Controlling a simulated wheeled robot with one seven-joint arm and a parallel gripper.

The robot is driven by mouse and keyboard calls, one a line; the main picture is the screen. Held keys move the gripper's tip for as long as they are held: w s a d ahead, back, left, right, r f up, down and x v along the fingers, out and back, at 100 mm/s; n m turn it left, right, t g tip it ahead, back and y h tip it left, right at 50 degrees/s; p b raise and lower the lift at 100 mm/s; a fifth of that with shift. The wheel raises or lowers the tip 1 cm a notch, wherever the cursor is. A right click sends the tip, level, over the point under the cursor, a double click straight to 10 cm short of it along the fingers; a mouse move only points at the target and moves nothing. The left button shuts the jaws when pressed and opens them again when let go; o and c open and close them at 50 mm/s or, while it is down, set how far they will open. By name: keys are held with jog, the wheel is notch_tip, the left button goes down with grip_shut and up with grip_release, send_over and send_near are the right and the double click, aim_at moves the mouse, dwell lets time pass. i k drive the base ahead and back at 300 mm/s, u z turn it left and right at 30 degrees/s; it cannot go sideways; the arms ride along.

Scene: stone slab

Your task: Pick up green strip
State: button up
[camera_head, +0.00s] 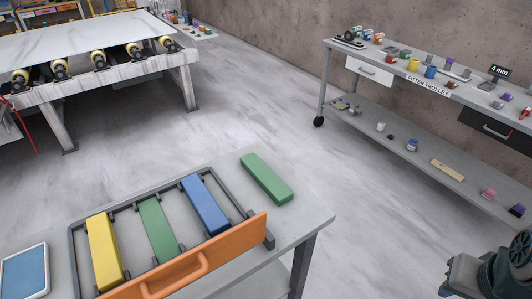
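Two green pieces are in view. One green strip (267,178) lies flat on the grey table, outside the rack near the table's far right edge, with nothing touching it. Another green strip (158,229) lies in a dark metal rack (74,257), between a yellow strip (104,251) and a blue strip (205,204). I cannot make out my gripper's fingers anywhere in the view.
A blue pad in a pale frame (25,272) lies at the left of the table (310,218). A dark machine-like part (510,270) cuts into the lower right corner. A trolley (345,45) with small items stands back right. Open floor lies between.

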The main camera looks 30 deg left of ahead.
aim_at(275, 188)
jog(key=u, duration=0.9)
jog(key=i, duration=0.9)
jog(key=u, duration=0.95)
